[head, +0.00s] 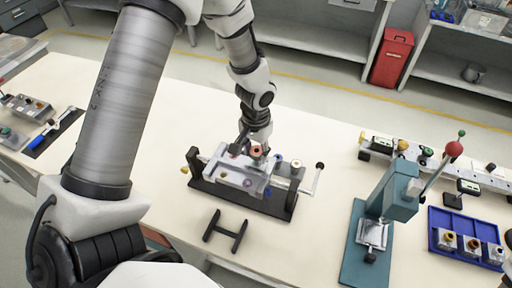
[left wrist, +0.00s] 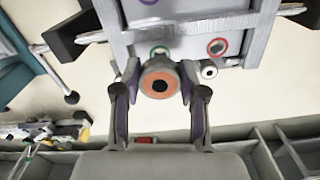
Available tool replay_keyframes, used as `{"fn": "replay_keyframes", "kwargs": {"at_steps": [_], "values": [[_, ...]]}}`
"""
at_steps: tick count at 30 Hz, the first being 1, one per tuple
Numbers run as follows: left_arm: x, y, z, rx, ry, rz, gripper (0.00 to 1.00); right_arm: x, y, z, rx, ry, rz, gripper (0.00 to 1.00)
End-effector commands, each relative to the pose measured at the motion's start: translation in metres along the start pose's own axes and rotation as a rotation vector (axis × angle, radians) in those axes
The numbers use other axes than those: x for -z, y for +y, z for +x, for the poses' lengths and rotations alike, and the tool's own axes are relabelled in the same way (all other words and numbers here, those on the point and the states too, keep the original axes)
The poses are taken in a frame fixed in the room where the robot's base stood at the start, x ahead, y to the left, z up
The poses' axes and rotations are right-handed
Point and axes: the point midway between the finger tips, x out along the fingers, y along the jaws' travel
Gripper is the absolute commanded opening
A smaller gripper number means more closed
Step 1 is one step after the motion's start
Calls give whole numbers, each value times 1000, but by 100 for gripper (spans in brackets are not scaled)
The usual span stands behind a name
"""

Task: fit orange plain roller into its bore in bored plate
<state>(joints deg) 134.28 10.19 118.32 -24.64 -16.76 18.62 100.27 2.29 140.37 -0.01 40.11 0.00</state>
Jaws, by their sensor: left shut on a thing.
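The orange plain roller (left wrist: 146,85) shows end-on in the left wrist view, as a grey cylinder with an orange ring around a dark centre. My left gripper (left wrist: 160,92) is shut on it, one finger on each side. In the head view my left gripper (head: 257,148) is over the bored plate (head: 232,180), with the reddish-orange roller end between its fingers. In the left wrist view the grey bored plate (left wrist: 185,38) has green, red and purple ringed bores. The roller is close to its edge near the green ring; I cannot tell whether they touch. My right gripper is not in view.
The plate sits in a fixture on a dark base (head: 268,204) with side handles. A black H-shaped stand (head: 225,232) lies in front. A teal press (head: 388,205) and a blue tray (head: 466,262) with bored blocks stand at right. Table between fixture and press is clear.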

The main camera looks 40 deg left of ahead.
Motion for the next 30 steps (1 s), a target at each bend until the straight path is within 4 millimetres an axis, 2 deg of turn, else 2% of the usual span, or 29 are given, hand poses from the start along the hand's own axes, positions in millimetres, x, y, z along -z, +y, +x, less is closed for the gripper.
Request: {"fn": "replay_keyframes", "kwargs": {"at_steps": [22,30], "values": [[0,0,20,0,0,0,1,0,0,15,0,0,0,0],[0,0,10,0,0,0,1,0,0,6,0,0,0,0]]}}
